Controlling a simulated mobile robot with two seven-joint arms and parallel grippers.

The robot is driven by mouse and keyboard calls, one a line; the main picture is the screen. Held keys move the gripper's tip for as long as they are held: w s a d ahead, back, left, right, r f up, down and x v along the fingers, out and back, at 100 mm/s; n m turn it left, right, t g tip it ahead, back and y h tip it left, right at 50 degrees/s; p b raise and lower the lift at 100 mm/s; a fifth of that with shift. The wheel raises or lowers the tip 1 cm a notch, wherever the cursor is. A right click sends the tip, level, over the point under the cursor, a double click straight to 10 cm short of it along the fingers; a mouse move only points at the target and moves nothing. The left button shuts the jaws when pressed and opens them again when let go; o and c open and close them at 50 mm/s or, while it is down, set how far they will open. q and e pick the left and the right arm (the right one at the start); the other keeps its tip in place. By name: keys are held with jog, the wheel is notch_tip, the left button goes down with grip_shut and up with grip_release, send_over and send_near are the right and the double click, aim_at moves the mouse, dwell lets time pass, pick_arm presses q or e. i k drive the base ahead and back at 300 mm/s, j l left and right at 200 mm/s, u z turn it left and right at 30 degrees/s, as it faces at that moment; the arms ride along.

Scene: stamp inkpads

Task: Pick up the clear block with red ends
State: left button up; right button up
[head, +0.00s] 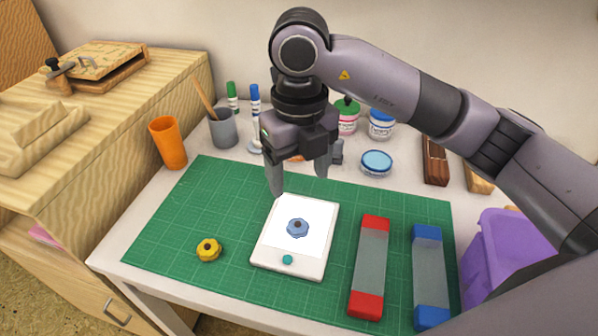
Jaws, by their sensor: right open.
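The clear block with red ends (370,267) lies on the green cutting mat (187,213), right of the white tablet. Its long side runs away from me, and it is fully in view. A similar clear block with blue ends (431,275) lies to its right. My right gripper (297,190) points down above the far edge of the tablet, to the left of and beyond the red-ended block. Its two fingers are apart with nothing between them. My left gripper is not in view.
The white tablet (267,259) bears a blue flower-shaped piece (297,228). A yellow knob-like piece (208,249) lies left of it. An orange cup (168,143), grey cup (223,128), and several jars stand behind. A purple bin (503,250) stands at the right edge.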

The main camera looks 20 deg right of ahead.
aim_at(366, 299)
jog(key=k, duration=1)
